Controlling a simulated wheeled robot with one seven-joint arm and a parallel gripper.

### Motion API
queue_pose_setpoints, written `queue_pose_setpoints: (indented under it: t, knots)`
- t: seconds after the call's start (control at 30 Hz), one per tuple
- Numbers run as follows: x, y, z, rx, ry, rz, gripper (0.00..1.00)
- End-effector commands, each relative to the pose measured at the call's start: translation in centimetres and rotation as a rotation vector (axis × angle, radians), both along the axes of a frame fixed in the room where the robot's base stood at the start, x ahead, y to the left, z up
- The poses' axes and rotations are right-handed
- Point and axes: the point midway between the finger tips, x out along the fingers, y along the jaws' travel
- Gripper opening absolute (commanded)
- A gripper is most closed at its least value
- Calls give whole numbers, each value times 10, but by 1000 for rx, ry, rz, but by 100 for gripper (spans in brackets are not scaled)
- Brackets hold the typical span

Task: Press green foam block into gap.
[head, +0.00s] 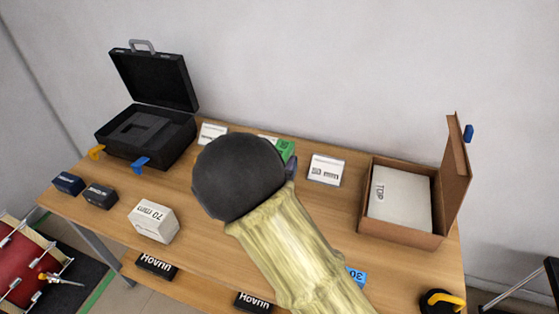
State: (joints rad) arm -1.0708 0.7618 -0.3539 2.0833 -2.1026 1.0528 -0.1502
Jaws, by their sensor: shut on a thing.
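The green foam block (284,149) shows only in part, past the dark rounded joint of my arm, near the back middle of the wooden table (325,225). Pale marking is on its face. My gripper (291,168) is almost wholly hidden behind my arm; only a small dark sliver shows beside the block. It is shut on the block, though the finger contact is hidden. An open cardboard box (404,239) at the right holds a white slab (399,198) marked TOP, with a narrow space around it. An open black case (147,133) at the left has a dark insert with a recess.
White cards (326,170) stand along the back. A white 70 mm box (154,221) and dark blue boxes (99,196) stand at the left. A blue block (356,275) lies near the front, partly behind my arm. The box lid (456,170) stands upright at the right.

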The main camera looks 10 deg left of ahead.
Motion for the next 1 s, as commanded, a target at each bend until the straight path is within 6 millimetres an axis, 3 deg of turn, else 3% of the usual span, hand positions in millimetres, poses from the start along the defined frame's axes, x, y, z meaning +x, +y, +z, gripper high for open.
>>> queue_pose_setpoints:
  t: [1.0]
  knots:
    - [0, 1, -22, 0, 0, 2, 20]
